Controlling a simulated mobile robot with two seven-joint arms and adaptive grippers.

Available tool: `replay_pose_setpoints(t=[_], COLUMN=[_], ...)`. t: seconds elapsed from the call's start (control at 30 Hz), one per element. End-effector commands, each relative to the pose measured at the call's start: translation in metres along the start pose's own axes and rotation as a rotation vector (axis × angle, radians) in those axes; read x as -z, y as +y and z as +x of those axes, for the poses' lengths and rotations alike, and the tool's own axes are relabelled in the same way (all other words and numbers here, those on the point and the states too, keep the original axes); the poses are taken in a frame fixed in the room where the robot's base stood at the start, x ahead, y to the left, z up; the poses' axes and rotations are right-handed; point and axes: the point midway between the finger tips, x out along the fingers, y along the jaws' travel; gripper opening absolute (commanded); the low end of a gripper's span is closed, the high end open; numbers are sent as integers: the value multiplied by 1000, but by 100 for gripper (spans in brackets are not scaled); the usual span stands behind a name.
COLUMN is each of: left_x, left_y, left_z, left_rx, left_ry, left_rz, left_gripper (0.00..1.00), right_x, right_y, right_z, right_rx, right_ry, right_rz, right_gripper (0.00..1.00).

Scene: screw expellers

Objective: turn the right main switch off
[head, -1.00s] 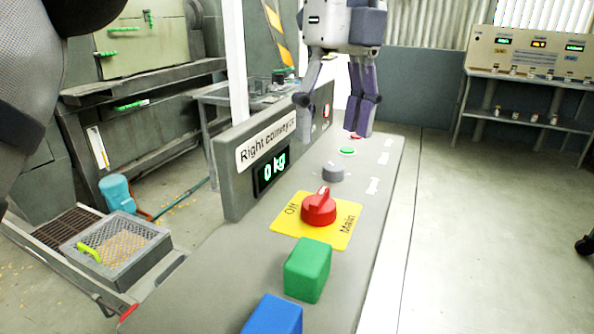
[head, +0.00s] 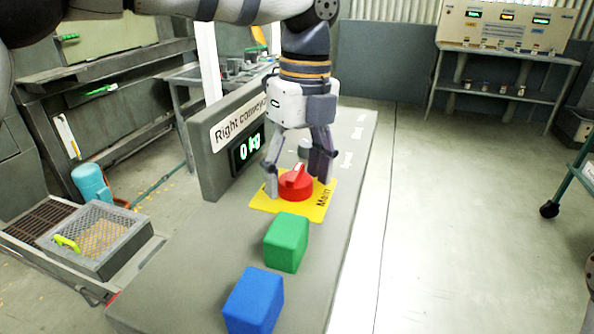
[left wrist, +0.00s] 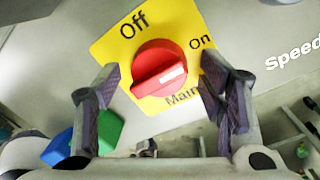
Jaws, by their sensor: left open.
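The main switch is a red knob (head: 296,186) on a yellow plate (head: 262,203) on the grey console top. In the left wrist view the red knob (left wrist: 158,62) sits between the words Off and On, and its white mark lies on the On side. My left gripper (head: 298,187) points down over the knob and is open. In the left wrist view my left gripper (left wrist: 158,72) has one finger on each side of the knob, with gaps showing between fingers and knob. My right gripper is not in view.
A green block (head: 286,243) and a blue block (head: 253,301) stand on the console near the switch. A panel with a 0 kg display (head: 248,147) rises along the console's left side. A grey knob (head: 305,149) is behind the gripper.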

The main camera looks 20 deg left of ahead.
Motion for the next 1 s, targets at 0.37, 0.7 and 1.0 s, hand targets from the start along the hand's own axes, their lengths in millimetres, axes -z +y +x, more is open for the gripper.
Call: replay_pose_setpoints(t=[0.37,0.7,1.0], left_x=[0,0,-1], left_y=[0,0,0], left_z=[0,-3,-3], left_rx=[-1,1,2], left_ry=[0,4,23], left_rz=[0,-88,-334], left_gripper=[16,16,16], right_x=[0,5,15], right_y=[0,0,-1], right_z=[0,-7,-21], right_rx=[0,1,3], right_ry=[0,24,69], right_rz=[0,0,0], right_gripper=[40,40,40])
